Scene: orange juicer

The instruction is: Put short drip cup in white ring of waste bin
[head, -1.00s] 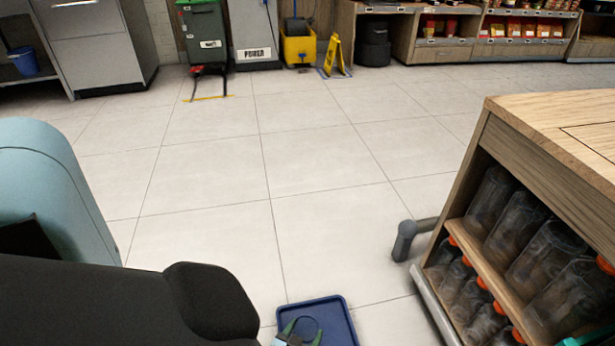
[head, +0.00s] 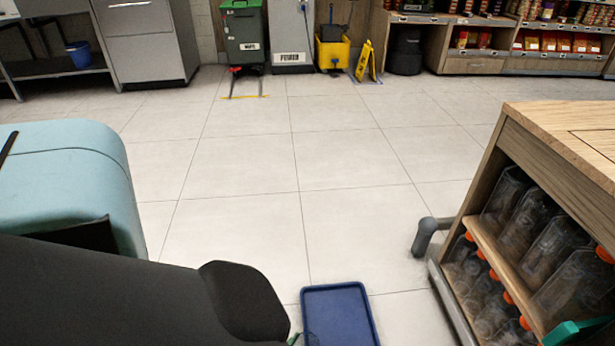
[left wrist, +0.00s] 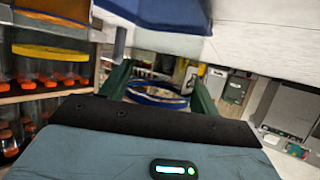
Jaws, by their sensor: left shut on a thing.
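My left gripper (left wrist: 160,80) has two green fingers. It is shut on a round, shallow cup with a blue rim (left wrist: 150,99), which looks like the short drip cup. In the head view only a sliver of green finger shows at the bottom edge, in front of a blue tray (head: 340,312). A green lidded bin (head: 243,38) stands far off at the back wall. Its label is too small to read, and no white ring can be made out. A green piece (head: 574,332) at the lower right may be my right gripper; its jaws do not show clearly.
A wooden cabinet (head: 555,120) with shelved bottles stands close on the right. A grey power cabinet (head: 291,30), a yellow mop bucket (head: 332,53) and a yellow floor sign (head: 366,63) stand beside the bin. The tiled floor between is clear.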

